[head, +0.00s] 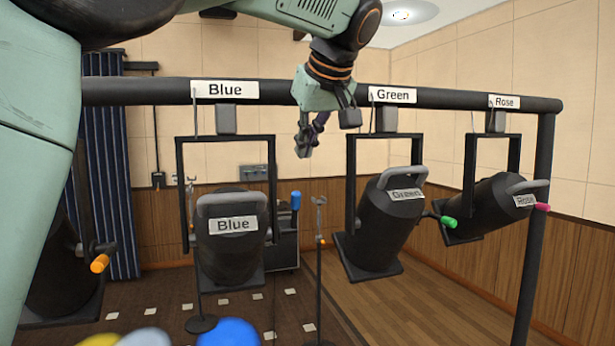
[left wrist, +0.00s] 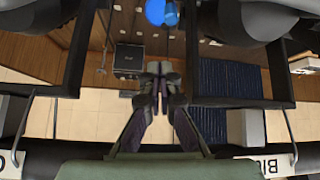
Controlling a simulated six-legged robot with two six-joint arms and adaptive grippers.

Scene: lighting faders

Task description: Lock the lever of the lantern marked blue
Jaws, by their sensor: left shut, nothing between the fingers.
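The lantern marked blue (head: 228,262) hangs in its yoke from a dark bar, its label facing me. In the left wrist view the blue grip (left wrist: 156,12) shows at the top edge, beyond the fingertips. My left gripper (head: 303,146) is shut and empty, in front of the bar between the blue and green labels. It is above the blue grip and apart from it. In the left wrist view the closed fingers (left wrist: 160,72) point toward the grip. My right gripper is out of view.
The green lantern (head: 380,228) with a green lever grip (head: 448,222) and the rose lantern (head: 492,205) hang to the right. Another lantern with an orange grip (head: 100,263) is at left. The bar (head: 280,92) crosses the view. Rounded knobs (head: 228,332) show at the bottom edge.

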